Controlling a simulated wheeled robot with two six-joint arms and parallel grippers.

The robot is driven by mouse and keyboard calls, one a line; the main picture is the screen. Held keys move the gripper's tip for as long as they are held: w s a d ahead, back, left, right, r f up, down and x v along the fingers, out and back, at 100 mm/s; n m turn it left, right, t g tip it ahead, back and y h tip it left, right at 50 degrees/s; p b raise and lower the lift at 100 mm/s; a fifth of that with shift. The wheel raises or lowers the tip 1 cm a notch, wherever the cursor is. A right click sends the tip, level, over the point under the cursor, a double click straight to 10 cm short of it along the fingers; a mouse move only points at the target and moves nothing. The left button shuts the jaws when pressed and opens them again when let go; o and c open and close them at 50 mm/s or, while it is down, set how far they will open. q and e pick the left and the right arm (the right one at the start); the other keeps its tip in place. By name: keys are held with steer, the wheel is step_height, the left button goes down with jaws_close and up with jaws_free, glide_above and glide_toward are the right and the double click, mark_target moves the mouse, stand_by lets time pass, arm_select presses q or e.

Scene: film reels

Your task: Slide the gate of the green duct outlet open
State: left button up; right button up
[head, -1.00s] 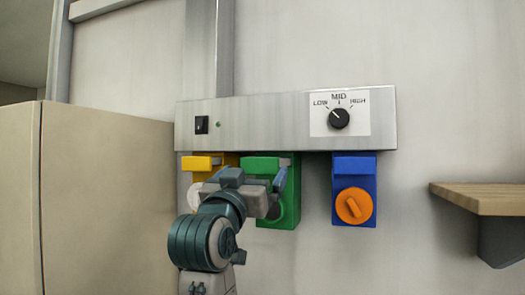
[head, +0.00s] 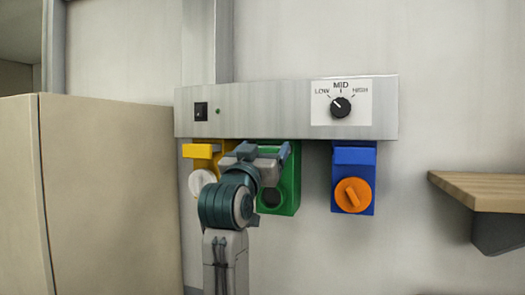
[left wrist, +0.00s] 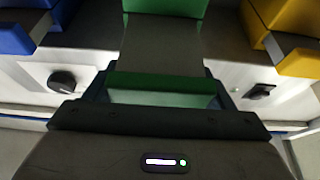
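The green duct outlet (head: 290,185) hangs under the metal panel, between the yellow and blue ones. A dark round opening shows in its lower front. In the left wrist view its green body (left wrist: 165,6) is at the top, with a grey gate plate (left wrist: 160,45) running from it to a green handle bar (left wrist: 160,82). My left gripper (head: 267,151) is at the outlet's top front. In the left wrist view its fingers (left wrist: 162,95) lie against both ends of the handle bar. The head view hides the handle behind the gripper. My right gripper is not in view.
The yellow outlet (head: 203,151) is close on the left, partly behind my left arm. The blue outlet (head: 354,156) with an orange disc is to the right. The panel (head: 265,115) is just above. A wooden shelf (head: 485,190) juts out at right; a beige cabinet (head: 110,200) stands left.

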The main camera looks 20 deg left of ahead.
arm_select(q)
steer(key=c, duration=0.3)
steer(key=shift+s+b, duration=0.3)
steer(key=shift+b, duration=0.05)
steer(key=shift+c, duration=0.5)
steer(key=shift+w, duration=0.1)
steer(key=o, duration=1.2)
steer(key=shift+o, duration=1)
steer(key=shift+s, duration=0.35)
